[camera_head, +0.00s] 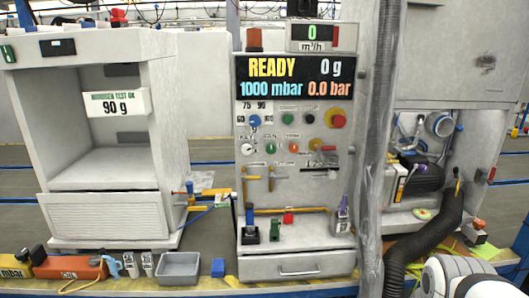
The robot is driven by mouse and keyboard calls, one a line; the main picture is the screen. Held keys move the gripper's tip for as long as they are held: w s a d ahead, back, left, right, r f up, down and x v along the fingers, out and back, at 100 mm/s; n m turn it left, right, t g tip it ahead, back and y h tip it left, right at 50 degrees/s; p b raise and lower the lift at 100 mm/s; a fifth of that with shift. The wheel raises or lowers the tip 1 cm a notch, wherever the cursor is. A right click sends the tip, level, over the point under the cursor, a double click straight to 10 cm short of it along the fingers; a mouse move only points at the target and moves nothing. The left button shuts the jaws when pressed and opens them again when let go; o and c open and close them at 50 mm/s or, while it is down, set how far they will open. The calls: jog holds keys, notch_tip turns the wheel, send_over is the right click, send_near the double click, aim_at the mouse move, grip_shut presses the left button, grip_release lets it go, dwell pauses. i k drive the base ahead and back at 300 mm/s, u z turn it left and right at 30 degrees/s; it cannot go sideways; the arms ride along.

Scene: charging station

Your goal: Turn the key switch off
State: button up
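The key switch (247,149) is a small round fitting on the light grey control panel (300,190), under a small label that appears to read KEY. It sits at the left of a row with a green button (270,148) and an orange-red button (293,148). The switch is too small in the head view to tell which way it is turned. The display (295,78) above reads READY, 0 g, 1000 mbar and 0.0 bar. My gripper is not in view; only a white and dark part of my arm shows at the lower right.
A red emergency knob (336,119) and blue selector (254,121) sit above. Yellow valve handles (262,178) stick out below. A thick grey vertical duct (378,150) stands right of the panel. A black corrugated hose (425,245) curves lower right. An open white cabinet (100,130) stands left.

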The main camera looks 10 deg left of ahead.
aim_at(246, 149)
jog(key=u, duration=0.1)
jog(key=i, duration=1)
jog(key=u, duration=0.05)
